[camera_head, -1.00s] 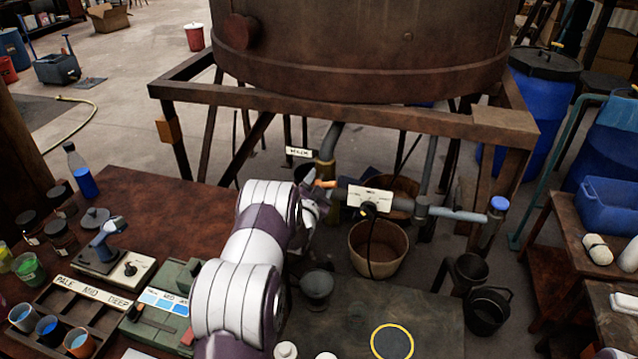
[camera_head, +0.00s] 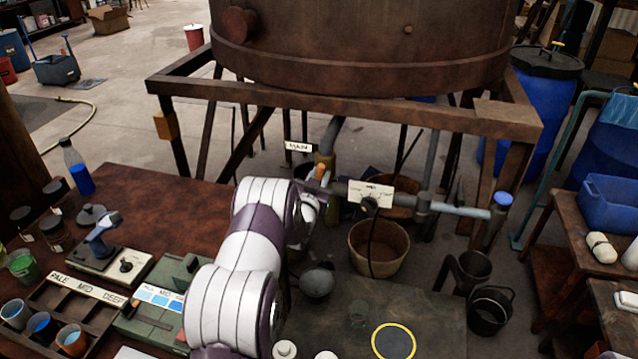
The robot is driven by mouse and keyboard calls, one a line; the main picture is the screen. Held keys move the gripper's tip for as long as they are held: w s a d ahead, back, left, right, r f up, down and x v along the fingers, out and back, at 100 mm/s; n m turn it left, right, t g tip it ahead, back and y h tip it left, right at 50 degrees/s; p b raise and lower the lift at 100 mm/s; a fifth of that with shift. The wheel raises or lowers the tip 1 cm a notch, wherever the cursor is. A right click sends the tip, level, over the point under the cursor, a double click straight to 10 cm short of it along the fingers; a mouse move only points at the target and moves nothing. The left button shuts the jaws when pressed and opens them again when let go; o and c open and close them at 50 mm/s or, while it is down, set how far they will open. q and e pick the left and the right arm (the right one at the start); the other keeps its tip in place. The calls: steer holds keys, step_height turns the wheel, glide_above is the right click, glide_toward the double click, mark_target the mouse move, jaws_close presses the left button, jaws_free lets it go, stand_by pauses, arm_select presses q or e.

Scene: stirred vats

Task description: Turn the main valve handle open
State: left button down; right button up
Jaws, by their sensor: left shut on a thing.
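The main valve (camera_head: 325,160) is a brass-coloured body on the grey pipe under the big vat, beside a white MAIN label (camera_head: 298,147). Its orange handle (camera_head: 320,172) shows just above my left gripper's fingers and looks steeply tilted. My left arm, white and purple, reaches up from the bottom middle. My left gripper (camera_head: 316,186) is shut on the handle, and the arm partly hides the grip. My right gripper is not in view.
A wooden bucket (camera_head: 379,247) stands below. The rusty vat frame (camera_head: 340,108) crosses above. Dye cups and a colour rack (camera_head: 75,300) fill the left table.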

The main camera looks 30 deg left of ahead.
arm_select(q)
steer(key=c, duration=1.8)
jaws_free()
steer(key=n+b, duration=0.1)
steer(key=n, duration=0.1)
steer(key=n+b, duration=0.1)
steer(key=n, duration=0.2)
steer(key=shift+f+n+b, duration=0.2)
steer(key=shift+n+b, duration=0.1)
steer(key=shift+b, duration=0.05)
steer(key=shift+c, duration=0.2)
steer(key=o, duration=0.4)
steer(key=n+b, duration=0.1)
steer(key=n, duration=0.4)
steer(key=shift+r+b, duration=0.1)
steer(key=shift+b, duration=0.3)
steer(key=o, duration=0.4)
steer(key=shift+n+b, duration=0.3)
steer(key=shift+n, duration=1.1)
steer(key=shift+o, duration=0.5)
steer(key=o, duration=0.9)
steer(key=v, duration=1.2)
steer(key=shift+s, duration=0.4)
